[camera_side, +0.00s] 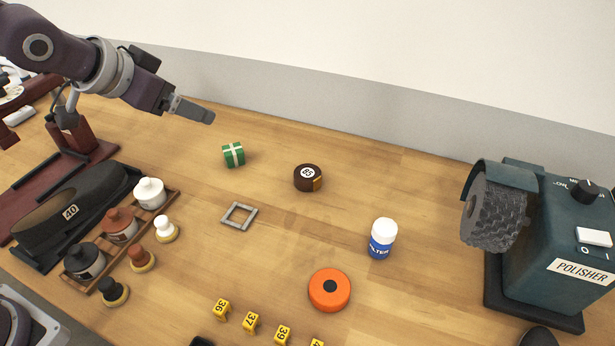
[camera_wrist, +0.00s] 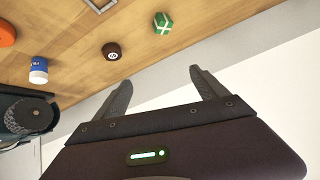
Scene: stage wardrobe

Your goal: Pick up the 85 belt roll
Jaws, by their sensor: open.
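The 85 belt roll (camera_side: 308,178) is a dark brown disc with a white "85" label on top and a tan patch on its side. It lies flat on the wooden table near the middle of the side view. It also shows in the wrist view (camera_wrist: 112,51), beyond the fingers. My gripper (camera_side: 212,117) is up at the upper left, above the table and apart from the roll. In the wrist view my gripper (camera_wrist: 158,82) has its two fingers spread with nothing between them.
A green box with a white band (camera_side: 233,155) sits left of the roll, and a grey square frame (camera_side: 239,228) lies nearer the front. The table around the roll is clear.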

